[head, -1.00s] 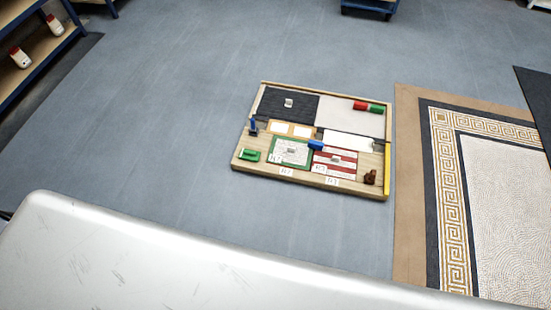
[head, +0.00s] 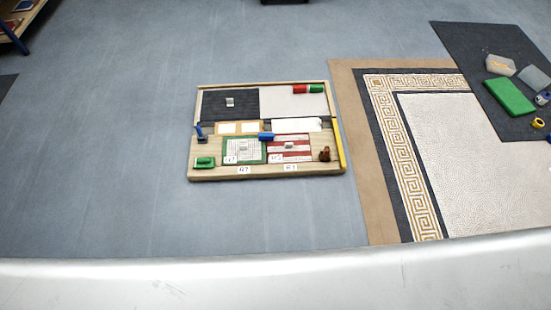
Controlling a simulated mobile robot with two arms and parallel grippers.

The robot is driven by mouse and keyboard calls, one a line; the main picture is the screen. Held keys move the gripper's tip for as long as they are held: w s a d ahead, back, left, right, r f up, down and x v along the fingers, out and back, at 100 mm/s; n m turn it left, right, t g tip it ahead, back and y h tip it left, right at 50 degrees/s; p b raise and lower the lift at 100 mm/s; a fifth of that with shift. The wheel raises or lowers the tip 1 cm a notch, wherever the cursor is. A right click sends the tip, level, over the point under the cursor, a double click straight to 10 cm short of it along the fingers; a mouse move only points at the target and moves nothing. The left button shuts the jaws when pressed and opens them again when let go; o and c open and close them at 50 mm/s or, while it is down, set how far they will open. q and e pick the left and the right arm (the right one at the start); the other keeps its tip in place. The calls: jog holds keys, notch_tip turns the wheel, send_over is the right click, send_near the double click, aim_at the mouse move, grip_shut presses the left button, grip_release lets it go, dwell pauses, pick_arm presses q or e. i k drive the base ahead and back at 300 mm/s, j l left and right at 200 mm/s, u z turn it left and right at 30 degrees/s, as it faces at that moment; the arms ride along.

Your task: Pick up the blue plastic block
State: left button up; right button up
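A small blue block (head: 266,137) lies on a wooden board (head: 215,172) on the floor, in the head view. It sits near the board's middle, between a green-bordered panel (head: 230,158) and a red-and-white striped panel (head: 290,155). A smaller dark blue item (head: 199,130) stands at the board's left edge; its exact shape is too small to tell. Neither of my grippers is in view.
Red and green pieces (head: 308,89) lie at the board's top right, a green piece (head: 204,162) at its lower left. A dark mat (head: 460,45) holds a green block (head: 509,96) and tools.

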aim_at(262, 136)
jog(key=i+l+u, duration=0.1)
jog(key=u, duration=0.35)
jog(key=i+l+u, duration=0.15)
jog(key=i+u, duration=0.15)
jog(key=u, duration=0.15)
